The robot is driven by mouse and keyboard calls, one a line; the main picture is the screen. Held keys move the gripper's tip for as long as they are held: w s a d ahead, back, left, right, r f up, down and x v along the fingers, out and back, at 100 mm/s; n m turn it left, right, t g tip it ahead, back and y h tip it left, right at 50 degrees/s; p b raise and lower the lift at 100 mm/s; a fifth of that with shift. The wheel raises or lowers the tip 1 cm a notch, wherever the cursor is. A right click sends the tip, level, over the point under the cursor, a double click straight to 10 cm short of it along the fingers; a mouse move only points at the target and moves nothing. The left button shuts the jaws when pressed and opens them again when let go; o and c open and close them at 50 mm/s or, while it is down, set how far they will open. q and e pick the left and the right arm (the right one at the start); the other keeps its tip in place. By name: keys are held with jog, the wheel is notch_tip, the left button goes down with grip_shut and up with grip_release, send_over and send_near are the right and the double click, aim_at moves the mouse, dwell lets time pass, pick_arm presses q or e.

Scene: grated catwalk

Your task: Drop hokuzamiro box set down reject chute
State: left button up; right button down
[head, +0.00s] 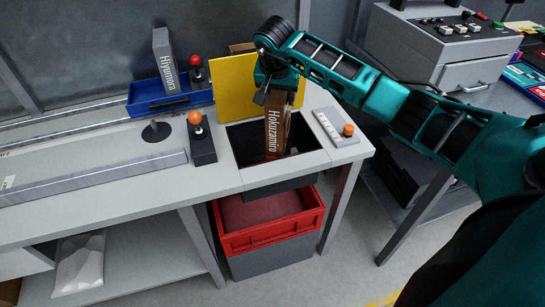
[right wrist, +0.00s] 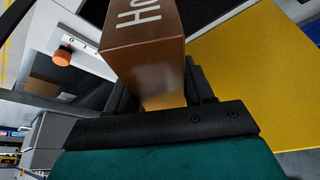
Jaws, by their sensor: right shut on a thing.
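The brown Hokuzamiro box set (head: 275,130) hangs upright in my right gripper (head: 275,92), over the square dark opening of the reject chute (head: 310,137) in the bench top. Its lower end appears to be inside the opening. In the right wrist view the box set (right wrist: 145,45) stands between the fingers of my right gripper (right wrist: 160,95), which is shut on it. A yellow flap (head: 232,85) stands raised behind the chute, and it fills the right of the wrist view (right wrist: 255,75). My left gripper is not in view.
A red crate (head: 230,245) stands under the chute. A grey Hiyumora box set (head: 163,58) stands in a blue tray (head: 143,101). An orange-knobbed joystick (head: 201,140) is left of the chute, and a switch panel (head: 335,127) right. A grey console (head: 420,45) stands at the back right.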

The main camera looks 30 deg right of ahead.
notch_tip(320, 180, down, 6)
jog(key=b, duration=0.4)
jog(key=shift+r, duration=0.15)
